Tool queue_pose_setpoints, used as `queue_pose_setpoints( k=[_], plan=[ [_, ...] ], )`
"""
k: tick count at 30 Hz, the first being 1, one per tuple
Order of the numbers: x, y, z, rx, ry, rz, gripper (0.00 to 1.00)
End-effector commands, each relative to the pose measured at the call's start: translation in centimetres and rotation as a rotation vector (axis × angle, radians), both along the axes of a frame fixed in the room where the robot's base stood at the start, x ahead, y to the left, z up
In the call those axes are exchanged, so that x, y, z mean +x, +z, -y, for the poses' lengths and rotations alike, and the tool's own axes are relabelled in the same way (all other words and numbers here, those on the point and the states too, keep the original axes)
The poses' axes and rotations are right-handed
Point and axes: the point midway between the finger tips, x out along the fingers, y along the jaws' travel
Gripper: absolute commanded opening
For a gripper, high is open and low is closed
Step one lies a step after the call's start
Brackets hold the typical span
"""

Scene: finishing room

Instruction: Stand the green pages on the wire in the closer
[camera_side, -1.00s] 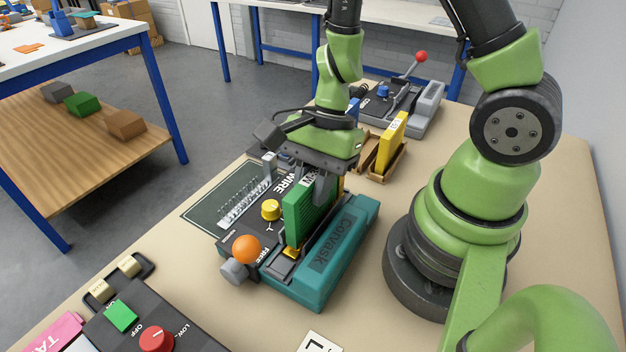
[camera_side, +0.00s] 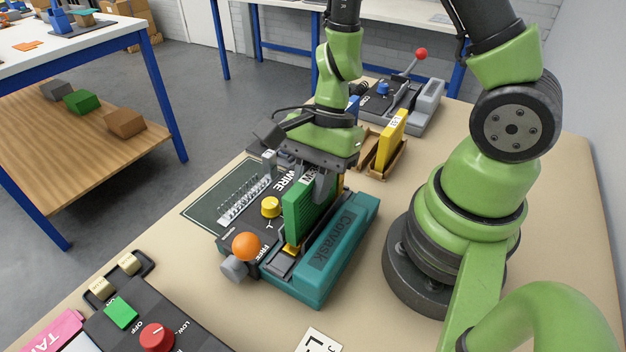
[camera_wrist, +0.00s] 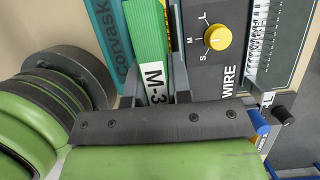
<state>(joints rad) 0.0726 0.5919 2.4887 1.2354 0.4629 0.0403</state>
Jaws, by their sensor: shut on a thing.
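The green pages (camera_side: 298,209) stand upright, held by my gripper (camera_side: 322,184) over the slot of the wire closer (camera_side: 331,258). In the wrist view the pages (camera_wrist: 148,40) carry a white M-3 label and lie between the fingers of my gripper (camera_wrist: 160,85). The closer is a teal and black machine marked Corvask and WIRE, with a yellow selector knob (camera_side: 271,207) and an orange ball handle (camera_side: 246,246). A yellow part shows just under the pages' near end. Whether the pages touch the wire or the bed is hidden.
A wooden rack (camera_side: 384,152) with a yellow block (camera_side: 392,136) stands behind the closer. A dark control box (camera_side: 150,325) with green and red buttons is at the front left. A silver wire comb (camera_side: 245,202) lies on a dark mat. A grey lever machine (camera_side: 401,102) stands at the back.

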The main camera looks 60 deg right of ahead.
Motion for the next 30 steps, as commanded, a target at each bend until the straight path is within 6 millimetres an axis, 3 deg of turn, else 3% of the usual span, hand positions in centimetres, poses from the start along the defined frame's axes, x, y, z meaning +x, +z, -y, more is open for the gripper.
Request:
queue_pose_setpoints(
  k=[15, 16, 17, 25, 30],
  plan=[
    [0.0, -1.0, 0.0, 0.003, 0.000, 0.000, 0.00],
    [0.1, -1.0, 0.0, 0.003, 0.000, 0.001, 0.23],
    [0.1, -1.0, 0.0, 0.003, 0.000, 0.001, 0.30],
    [0.1, -1.0, 0.0, 0.003, 0.000, 0.002, 0.30],
    [0.2, 0.0, 0.3, 0.008, -0.001, 0.008, 0.30]
  ],
)
